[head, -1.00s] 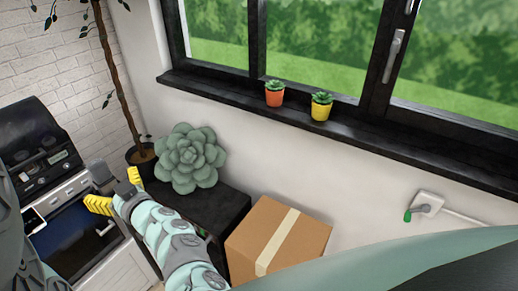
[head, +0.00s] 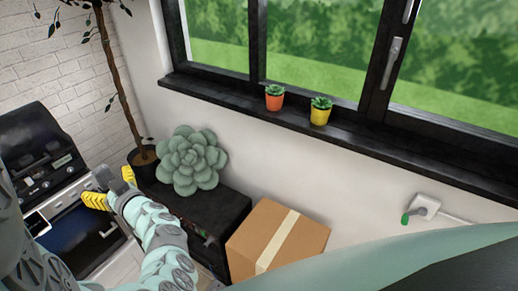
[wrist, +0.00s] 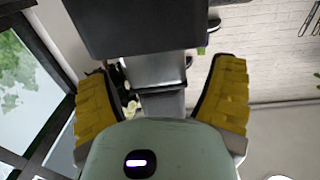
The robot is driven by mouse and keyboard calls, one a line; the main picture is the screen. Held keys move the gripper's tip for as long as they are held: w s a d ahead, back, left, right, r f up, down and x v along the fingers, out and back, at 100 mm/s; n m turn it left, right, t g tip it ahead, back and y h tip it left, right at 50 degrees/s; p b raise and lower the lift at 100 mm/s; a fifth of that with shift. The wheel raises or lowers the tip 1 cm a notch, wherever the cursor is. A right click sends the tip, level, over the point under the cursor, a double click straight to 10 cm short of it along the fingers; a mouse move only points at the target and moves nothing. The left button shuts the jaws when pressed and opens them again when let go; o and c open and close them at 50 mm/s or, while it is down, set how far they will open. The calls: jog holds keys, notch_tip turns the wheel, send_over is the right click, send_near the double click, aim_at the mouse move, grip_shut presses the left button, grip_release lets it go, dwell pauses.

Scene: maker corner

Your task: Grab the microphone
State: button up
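I cannot make out a microphone in either view. My gripper (head: 110,186) is at the left of the head view, in front of the dark appliance with a glass front. Beyond the fingers are a large dark block (wrist: 135,28) and a grey metallic shape (wrist: 158,75), which I cannot identify for sure.
A dark appliance (head: 75,230) stands at the left. A black cabinet (head: 215,213) carries a big green succulent (head: 190,160); a cardboard box (head: 262,222) is beside it. A potted tree (head: 108,55) stands in the corner. Two small pots (head: 274,100) sit on the windowsill (head: 220,98).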

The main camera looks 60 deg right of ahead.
jog(key=c, duration=1.4)
jog(key=shift+r, duration=0.15)
